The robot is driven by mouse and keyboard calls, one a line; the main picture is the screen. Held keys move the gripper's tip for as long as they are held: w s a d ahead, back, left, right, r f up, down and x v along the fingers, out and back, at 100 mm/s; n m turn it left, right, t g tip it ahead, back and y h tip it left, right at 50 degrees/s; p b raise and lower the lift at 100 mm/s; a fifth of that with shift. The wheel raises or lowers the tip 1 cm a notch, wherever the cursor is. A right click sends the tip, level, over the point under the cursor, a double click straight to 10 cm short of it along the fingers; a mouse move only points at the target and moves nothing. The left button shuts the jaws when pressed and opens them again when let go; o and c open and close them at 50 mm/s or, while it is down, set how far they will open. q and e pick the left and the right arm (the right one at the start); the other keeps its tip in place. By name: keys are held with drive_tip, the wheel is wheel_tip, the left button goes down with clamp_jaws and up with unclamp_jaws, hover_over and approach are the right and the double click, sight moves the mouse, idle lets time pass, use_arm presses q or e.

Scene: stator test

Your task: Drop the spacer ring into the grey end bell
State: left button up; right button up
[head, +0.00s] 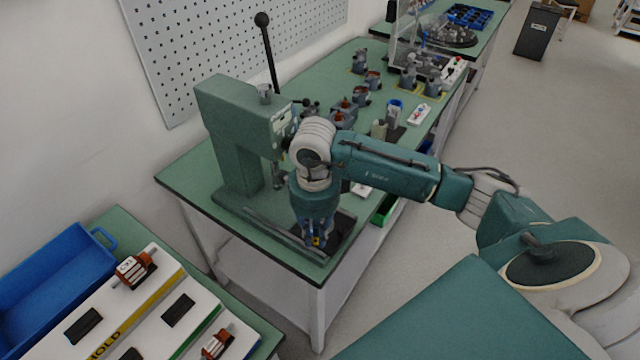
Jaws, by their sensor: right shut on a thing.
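My right gripper (316,240) points down over the near corner of the green press bench, low above a dark pad (340,228). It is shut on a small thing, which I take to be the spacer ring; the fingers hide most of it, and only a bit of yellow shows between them. I cannot make out the grey end bell for sure; it may be hidden under the gripper. Several grey parts (359,62) stand farther back on the bench, too small to name. My left gripper is not in view.
A green arbor press (238,130) with a long black lever stands left of the gripper. At lower left are a blue bin (55,290) and a white board (150,318) with copper-wound parts. A pegboard wall is behind. Open floor lies to the right.

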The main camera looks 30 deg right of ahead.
drive_tip(key=w+d+r+m+p, duration=0.1)
drive_tip(key=w+d+r+m, duration=0.15)
drive_tip(key=m, duration=0.85)
drive_tip(key=w+d+r+m+p, duration=0.15)
drive_tip(key=w+d+m, duration=0.25)
drive_tip(key=m, duration=0.6)
drive_tip(key=shift+w+a+f+b, duration=0.15)
drive_tip(key=shift+f+b, duration=1.5)
drive_tip(key=shift+f, duration=0.25)
drive_tip(key=shift+f+b, duration=0.45)
drive_tip(key=shift+f, duration=0.2)
drive_tip(key=shift+f, duration=0.15)
drive_tip(key=o, duration=0.8)
